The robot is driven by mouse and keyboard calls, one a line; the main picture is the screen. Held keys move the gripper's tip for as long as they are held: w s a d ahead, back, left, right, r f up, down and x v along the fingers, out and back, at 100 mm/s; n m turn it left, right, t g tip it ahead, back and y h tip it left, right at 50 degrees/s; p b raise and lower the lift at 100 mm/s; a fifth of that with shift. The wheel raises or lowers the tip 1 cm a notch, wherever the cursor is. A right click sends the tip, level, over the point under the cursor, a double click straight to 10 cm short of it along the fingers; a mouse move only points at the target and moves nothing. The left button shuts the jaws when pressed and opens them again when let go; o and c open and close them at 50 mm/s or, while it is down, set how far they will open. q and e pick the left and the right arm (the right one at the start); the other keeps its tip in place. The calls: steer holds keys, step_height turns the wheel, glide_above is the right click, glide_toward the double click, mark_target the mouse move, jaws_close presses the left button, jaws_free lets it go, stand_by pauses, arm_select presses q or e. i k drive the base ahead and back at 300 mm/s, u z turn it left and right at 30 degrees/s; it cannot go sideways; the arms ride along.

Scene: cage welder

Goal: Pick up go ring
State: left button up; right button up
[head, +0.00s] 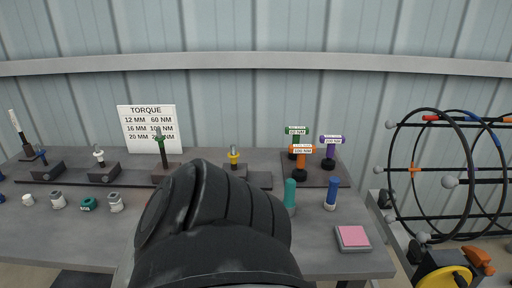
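A small green ring-like piece (88,205) with small pale lettering sits on the grey workbench (330,262) at the left front, between white-grey round pieces. The lettering is too small to read with certainty, but it may be the go ring. Neither of my grippers shows in the head view. A large black ribbed part, probably my own arm, fills the lower middle and hides part of the bench.
Small fixtures (104,172) stand along the back of the bench. Torque tools (301,160), a teal cylinder (290,194), a blue cylinder (332,192) and a pink pad (353,236) are to the right. A ringed cage (393,170) stands beyond the right edge.

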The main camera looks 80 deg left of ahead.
mark_target(88, 204)
steer(key=z, duration=0.1)
steer(key=k, duration=1.8)
steer(key=u, duration=1.35)
